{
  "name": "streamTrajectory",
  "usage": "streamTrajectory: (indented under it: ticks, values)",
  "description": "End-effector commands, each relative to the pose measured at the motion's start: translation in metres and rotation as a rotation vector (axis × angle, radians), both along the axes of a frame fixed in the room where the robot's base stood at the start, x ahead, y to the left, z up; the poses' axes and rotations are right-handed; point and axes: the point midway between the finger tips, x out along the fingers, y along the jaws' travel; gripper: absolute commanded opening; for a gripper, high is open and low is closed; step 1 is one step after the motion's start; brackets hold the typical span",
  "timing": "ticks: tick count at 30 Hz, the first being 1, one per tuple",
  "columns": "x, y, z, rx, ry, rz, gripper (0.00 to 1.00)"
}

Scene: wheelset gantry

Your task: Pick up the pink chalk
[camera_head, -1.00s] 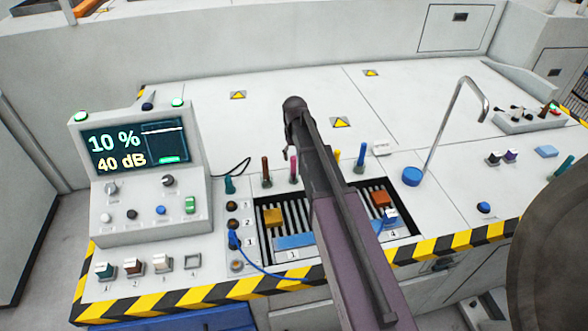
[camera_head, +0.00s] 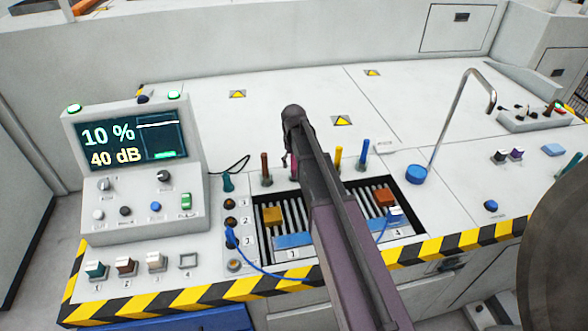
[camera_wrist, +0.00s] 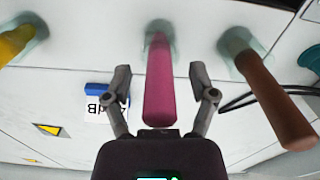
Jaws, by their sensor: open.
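The pink chalk (camera_wrist: 159,88) stands in a pale holder in the middle of the wrist view. My gripper (camera_wrist: 160,74) is open, with one finger on each side of the chalk. A gap shows between the chalk and each finger. In the head view my arm hides most of the chalk and the gripper's fingers.
A brown chalk (camera_wrist: 268,88) and a yellow chalk (camera_wrist: 16,42) stand in holders on either side. The head view also shows a blue chalk (camera_head: 363,152), a slatted tray with blocks, a bent metal pipe (camera_head: 458,110) and a display console (camera_head: 133,143).

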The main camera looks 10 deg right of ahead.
Motion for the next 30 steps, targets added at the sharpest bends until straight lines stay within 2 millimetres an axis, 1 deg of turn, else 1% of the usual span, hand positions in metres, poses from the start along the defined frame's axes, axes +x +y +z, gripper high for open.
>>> streamTrajectory:
  ticks: [2, 19, 20, 21, 23, 24, 27, 30]
  values:
    - [0.0, -0.0002, -0.0023, 0.0, 0.0, 0.0, 0.74]
    - [0.0, -0.0008, -0.0017, 0.0, 0.0, -0.001, 0.74]
    - [0.0, -0.0008, -0.0017, 0.0, 0.0, -0.001, 0.68]
    - [0.0, -0.0008, -0.0017, 0.0, 0.0, -0.001, 0.56]
    - [0.0, -0.0009, -0.0017, 0.0, 0.0, -0.001, 0.38]
    - [0.0, -0.0009, -0.0017, 0.0, 0.0, -0.001, 0.26]
    - [0.0, -0.001, -0.0017, 0.0, 0.0, -0.001, 0.01]
    - [0.0, -0.001, -0.0018, 0.0, 0.0, -0.001, 0.0]
